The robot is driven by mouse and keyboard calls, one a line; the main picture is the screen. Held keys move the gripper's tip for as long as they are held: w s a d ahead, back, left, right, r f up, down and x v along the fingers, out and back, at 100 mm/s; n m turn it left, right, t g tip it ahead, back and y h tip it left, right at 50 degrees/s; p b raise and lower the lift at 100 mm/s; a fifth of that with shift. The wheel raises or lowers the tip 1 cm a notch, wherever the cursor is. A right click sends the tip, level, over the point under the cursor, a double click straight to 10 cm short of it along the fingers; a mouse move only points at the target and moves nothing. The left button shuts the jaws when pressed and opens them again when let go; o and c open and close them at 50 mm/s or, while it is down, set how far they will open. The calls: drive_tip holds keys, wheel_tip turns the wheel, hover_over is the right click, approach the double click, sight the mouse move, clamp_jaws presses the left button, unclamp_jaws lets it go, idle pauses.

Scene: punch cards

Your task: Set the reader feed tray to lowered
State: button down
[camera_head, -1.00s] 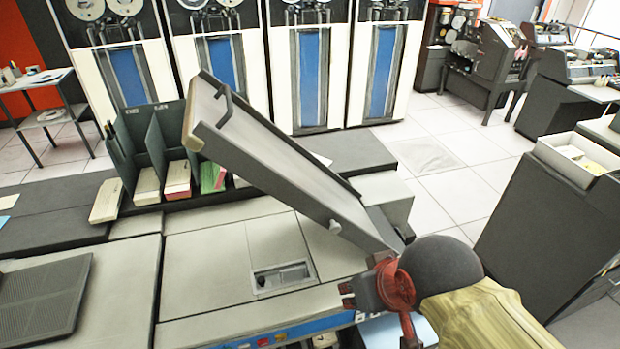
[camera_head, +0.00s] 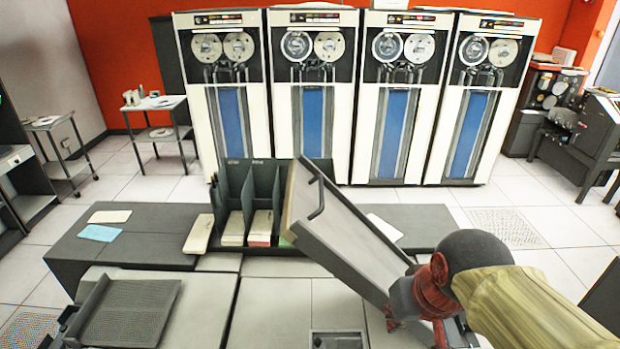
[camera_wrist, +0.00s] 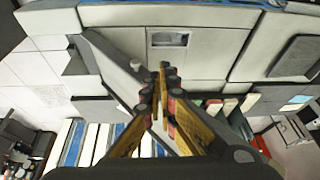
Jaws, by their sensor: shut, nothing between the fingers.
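The reader feed tray (camera_head: 352,232) is a long grey panel tilted steeply, its upper end raised to the left and its lower end down at the right. A dark bar handle (camera_head: 317,197) is on its upper part. The tray also shows in the wrist view (camera_wrist: 112,68) as a slanted panel left of the fingers. My gripper (camera_head: 393,325) is low, by the tray's lower end; the wrist view shows its fingertips (camera_wrist: 162,72) together and empty. I cannot tell whether it touches the tray. My arm hides part of the lower end.
A divided card rack (camera_head: 248,190) with card stacks stands behind the tray, left of it. The ribbed panel (camera_head: 125,312) lies at the front left. A recessed window (camera_head: 338,339) is in the machine top. Tape cabinets (camera_head: 312,140) stand behind; floor separates them from the machine.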

drive_tip(key=w+a+r+y+p, duration=0.1)
drive_tip(key=w+a+r+p, duration=0.3)
drive_tip(key=r, duration=0.4)
drive_tip(key=w+a+r+y+p, duration=0.1)
drive_tip(key=w+a+r+p, duration=0.2)
drive_tip(key=w+r, duration=0.35)
drive_tip(key=w+a+r+y+p, duration=0.1)
drive_tip(key=w+a+r+p, duration=0.25)
drive_tip(key=r, duration=0.65)
drive_tip(key=p, duration=0.2)
approach(303, 217)
drive_tip(key=w+d+f, duration=0.1)
drive_tip(key=w+f, duration=0.1)
drive_tip(key=shift+w+a+f+g+p, duration=0.15)
drive_tip(key=shift+a+f+g+p, duration=0.25)
drive_tip(key=shift+a+f, duration=0.95)
drive_tip(key=shift+a, duration=0.1)
